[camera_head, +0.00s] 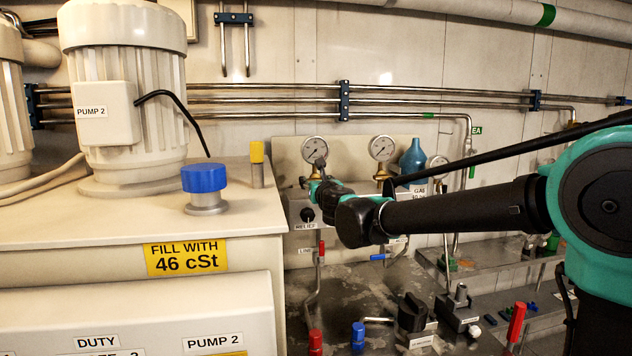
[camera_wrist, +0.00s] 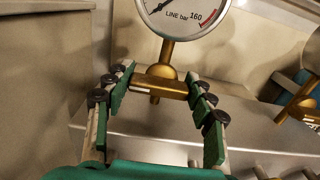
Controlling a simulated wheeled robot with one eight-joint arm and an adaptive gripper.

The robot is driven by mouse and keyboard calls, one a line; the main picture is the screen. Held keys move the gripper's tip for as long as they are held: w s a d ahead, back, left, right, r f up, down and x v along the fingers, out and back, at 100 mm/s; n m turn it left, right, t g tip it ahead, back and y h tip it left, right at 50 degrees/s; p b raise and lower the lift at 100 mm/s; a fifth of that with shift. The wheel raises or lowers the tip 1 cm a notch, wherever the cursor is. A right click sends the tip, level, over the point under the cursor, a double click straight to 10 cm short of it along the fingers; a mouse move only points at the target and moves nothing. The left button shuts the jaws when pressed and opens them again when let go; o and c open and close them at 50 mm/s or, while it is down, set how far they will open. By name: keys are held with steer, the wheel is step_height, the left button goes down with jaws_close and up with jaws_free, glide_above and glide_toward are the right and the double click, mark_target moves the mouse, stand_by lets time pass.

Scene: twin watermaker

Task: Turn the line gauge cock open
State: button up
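The line gauge (camera_wrist: 183,10), a white dial marked "LINE bar 160", is cut off by the top of the wrist view. My gripper (camera_wrist: 158,92) is open, with one green-padded finger at each end of the handle. I cannot tell whether the pads touch it.
A second gauge (camera_head: 382,148) and a blue bottle (camera_head: 413,158) stand to the right; its brass stem (camera_wrist: 302,98) shows in the wrist view. The pump tank (camera_head: 110,225) with a blue cap (camera_head: 204,178) fills the left. Red and blue lever handles stand below the panel.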

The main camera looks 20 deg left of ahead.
steer(key=c, duration=0.4)
steer(key=shift+c, duration=0.2)
steer(key=shift+m, duration=0.4)
steer(key=m, duration=0.4)
steer(key=shift+w+d+m, duration=0.1)
steer(key=shift+m, duration=0.2)
steer(key=m, duration=0.4)
steer(key=shift+m, duration=0.4)
steer(key=shift+d+m, duration=0.1)
steer(key=shift+m, duration=0.2)
steer(key=o, duration=1.2)
